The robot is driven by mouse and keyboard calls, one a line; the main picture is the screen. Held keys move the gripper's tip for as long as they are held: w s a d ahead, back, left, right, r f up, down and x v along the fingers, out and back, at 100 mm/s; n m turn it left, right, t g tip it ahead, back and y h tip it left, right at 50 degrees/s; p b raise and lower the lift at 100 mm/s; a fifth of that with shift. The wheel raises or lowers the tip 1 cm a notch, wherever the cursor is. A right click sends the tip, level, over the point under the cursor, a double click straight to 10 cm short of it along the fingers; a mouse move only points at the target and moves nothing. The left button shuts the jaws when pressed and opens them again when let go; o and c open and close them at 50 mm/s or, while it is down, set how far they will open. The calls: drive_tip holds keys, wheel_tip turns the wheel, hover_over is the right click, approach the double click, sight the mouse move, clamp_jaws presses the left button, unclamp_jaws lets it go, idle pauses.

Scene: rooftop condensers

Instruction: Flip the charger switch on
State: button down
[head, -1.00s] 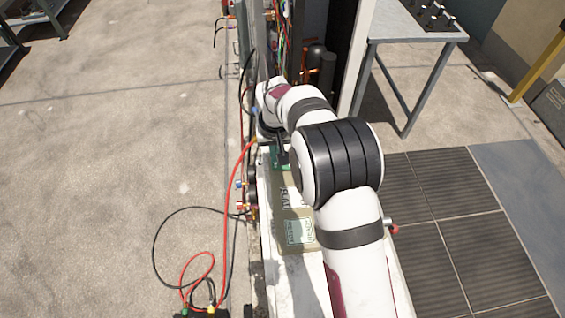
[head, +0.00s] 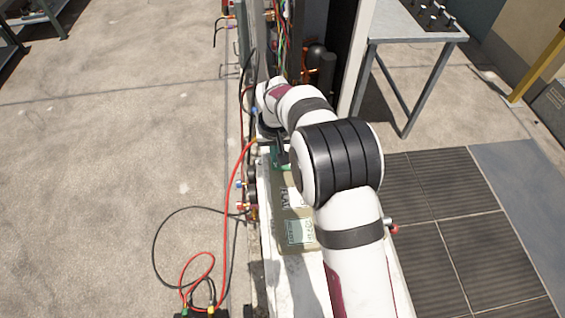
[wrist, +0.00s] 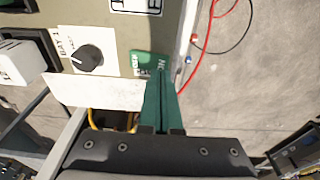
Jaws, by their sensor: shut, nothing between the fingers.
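An olive-brown panel (wrist: 120,30) fills the upper left of the wrist view; it also shows beside my arm in the head view (head: 290,203). It bears a green plate (wrist: 140,60) with white lettering, part of which seems to read "ON". My gripper (wrist: 162,75) is shut and empty, its dark green fingers side by side with their tips over the green plate. I cannot tell whether they touch it. The charger switch is not clearly visible; the fingers cover part of the plate. A black rotary knob (wrist: 88,57) on a white "BAY 1" label is to the left.
A white block (wrist: 20,62) is left of the knob. Red and black hoses (head: 228,215) run along the panel's left side and onto the concrete floor. A grey metal table (head: 408,38) stands at the upper right. Open floor (head: 100,160) lies to the left.

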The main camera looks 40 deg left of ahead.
sight(276, 165)
drive_tip(key=shift+f, duration=0.95)
idle(0.6)
drive_tip(key=shift+r, duration=3.55)
